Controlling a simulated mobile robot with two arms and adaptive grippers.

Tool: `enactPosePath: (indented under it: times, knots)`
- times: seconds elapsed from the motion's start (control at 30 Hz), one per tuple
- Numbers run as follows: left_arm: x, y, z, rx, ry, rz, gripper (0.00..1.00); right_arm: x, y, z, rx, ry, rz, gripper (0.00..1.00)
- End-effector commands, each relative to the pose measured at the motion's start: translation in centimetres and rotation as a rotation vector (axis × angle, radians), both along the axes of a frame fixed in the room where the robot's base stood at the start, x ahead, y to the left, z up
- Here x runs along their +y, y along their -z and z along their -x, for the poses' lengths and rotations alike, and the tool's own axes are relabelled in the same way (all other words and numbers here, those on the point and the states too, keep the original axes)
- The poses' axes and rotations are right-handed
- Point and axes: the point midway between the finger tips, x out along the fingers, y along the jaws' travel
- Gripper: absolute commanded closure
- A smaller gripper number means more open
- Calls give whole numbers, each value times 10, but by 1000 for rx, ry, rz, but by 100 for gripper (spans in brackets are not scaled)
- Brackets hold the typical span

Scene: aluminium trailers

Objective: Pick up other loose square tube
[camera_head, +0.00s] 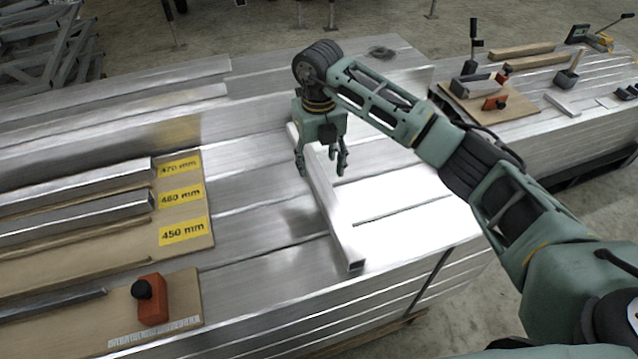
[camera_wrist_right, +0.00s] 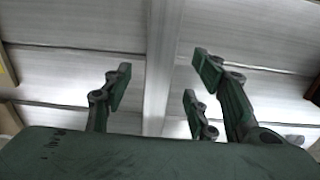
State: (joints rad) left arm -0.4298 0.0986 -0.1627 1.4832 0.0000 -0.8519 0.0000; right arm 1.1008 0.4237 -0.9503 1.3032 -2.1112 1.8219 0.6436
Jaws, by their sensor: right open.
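A loose square tube (camera_head: 338,215) lies on the stack of aluminium profiles in the middle of the head view, its open end toward me. My right gripper (camera_head: 322,168) is above the tube's far part, fingers pointing down, open and empty. In the right wrist view the tube (camera_wrist_right: 161,70) runs up the picture between the spread fingers of the right gripper (camera_wrist_right: 158,85). I cannot tell how high the fingertips are above it. Two more square tubes (camera_head: 75,215) lie on the board at the left. My left gripper is not in view.
The board (camera_head: 190,237) carries yellow labels reading 470, 460 and 450 mm. An orange block with a black knob (camera_head: 151,300) sits near the front left. Tools and wooden pieces (camera_head: 520,50) lie at the back right. The profile surface right of the tube is mostly clear.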

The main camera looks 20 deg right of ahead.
Motion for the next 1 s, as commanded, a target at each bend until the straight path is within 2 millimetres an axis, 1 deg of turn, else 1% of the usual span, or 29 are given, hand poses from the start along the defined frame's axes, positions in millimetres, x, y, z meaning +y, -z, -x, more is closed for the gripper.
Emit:
enactPosePath:
  times: [0.03, 0.17, 0.33, 0.43, 0.5, 0.7, 1.0]
  knots:
    - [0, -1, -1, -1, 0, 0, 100, 1, 6, 1, 2, 0, -2, 47]
    - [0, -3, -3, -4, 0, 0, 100, 0, 16, 1, 2, -1, -3, 47]
    - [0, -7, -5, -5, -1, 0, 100, -1, 43, 4, 4, -2, -4, 47]
    - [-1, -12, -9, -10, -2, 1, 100, 0, 55, 3, 1, -2, -6, 47]
    - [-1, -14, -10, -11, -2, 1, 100, -1, 58, 3, 0, -2, -5, 47]
    - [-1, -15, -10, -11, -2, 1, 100, -1, 58, 3, -1, -3, -5, 48]
    - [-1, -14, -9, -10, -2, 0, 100, 0, 58, 3, -1, -3, -6, 74]
